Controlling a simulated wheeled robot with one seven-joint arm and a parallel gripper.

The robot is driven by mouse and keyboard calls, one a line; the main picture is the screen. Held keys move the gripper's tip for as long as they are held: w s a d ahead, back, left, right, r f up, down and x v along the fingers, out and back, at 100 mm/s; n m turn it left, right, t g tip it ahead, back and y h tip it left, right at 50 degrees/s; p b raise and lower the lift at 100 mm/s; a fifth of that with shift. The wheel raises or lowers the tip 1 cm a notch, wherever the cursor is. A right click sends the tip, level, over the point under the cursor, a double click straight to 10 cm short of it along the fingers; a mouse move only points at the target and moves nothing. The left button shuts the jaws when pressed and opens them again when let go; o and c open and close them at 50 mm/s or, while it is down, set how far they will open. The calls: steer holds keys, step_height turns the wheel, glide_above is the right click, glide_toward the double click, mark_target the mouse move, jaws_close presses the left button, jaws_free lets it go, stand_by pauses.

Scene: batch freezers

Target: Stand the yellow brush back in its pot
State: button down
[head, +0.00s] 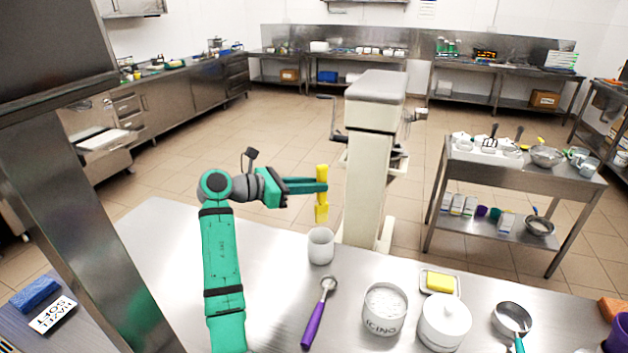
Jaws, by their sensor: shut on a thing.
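My gripper (322,186) is shut on the yellow brush (322,208). It holds the brush upright in the air, with yellow showing above and below the fingers. A white pot (321,246) stands on the near steel table, below the brush in the picture. The brush's lower end appears above the pot's rim with a gap between them. I cannot tell from this one view whether the brush is directly over the opening. The inside of the pot is mostly hidden.
A tall cream machine (364,175) stands behind the table. The table's left part is clear.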

step_height(320, 180, down, 10)
stand_by(1.2)
steer(key=shift+f, duration=0.15)
steer(key=c, duration=1.6)
jaws_free()
steer(key=shift+a, duration=0.1)
steer(key=shift+s+a+r, duration=0.25)
steer(key=shift+a, duration=0.4)
steer(key=v, duration=0.6)
steer(key=shift+s, duration=0.2)
